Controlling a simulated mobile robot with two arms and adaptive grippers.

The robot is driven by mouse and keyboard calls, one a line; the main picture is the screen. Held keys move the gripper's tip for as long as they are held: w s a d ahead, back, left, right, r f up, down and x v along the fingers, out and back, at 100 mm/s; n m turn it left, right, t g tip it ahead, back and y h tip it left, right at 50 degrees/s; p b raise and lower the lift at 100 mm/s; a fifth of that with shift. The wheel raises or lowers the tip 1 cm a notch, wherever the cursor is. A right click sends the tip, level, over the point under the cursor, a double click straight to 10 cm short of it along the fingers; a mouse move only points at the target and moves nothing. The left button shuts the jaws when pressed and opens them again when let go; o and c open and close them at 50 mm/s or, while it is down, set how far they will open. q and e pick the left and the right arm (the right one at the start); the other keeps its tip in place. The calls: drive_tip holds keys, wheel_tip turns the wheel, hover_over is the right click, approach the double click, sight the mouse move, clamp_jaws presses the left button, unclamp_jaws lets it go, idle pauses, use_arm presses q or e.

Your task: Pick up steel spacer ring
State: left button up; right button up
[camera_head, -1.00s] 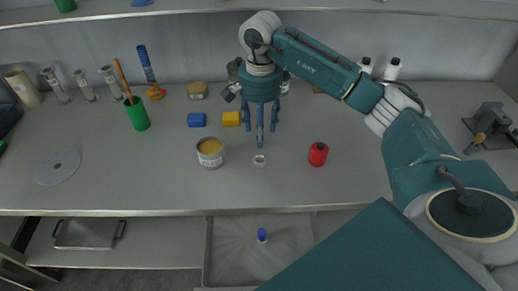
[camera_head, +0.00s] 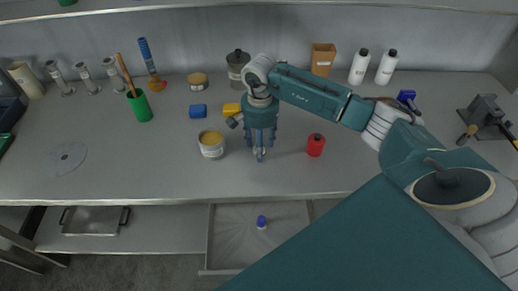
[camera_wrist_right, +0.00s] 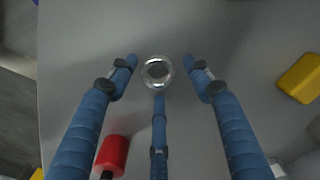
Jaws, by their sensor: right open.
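The steel spacer ring (camera_wrist_right: 146,73) is a small shiny ring lying on the bench top. In the right wrist view it sits between the tips of my right gripper (camera_wrist_right: 158,78), whose blue fingers are spread around it without visibly touching it. In the head view my right gripper (camera_head: 259,155) points straight down, low over the bench. The ring is largely hidden there behind the fingertips. My left gripper is not in view.
A blue block (camera_head: 198,111) and a yellow block (camera_head: 232,109) lie behind. The bench front is clear.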

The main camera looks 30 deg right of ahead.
drive_tip(key=c, duration=1.2)
drive_tip(key=shift+o, duration=0.2)
drive_tip(key=shift+r, duration=0.1)
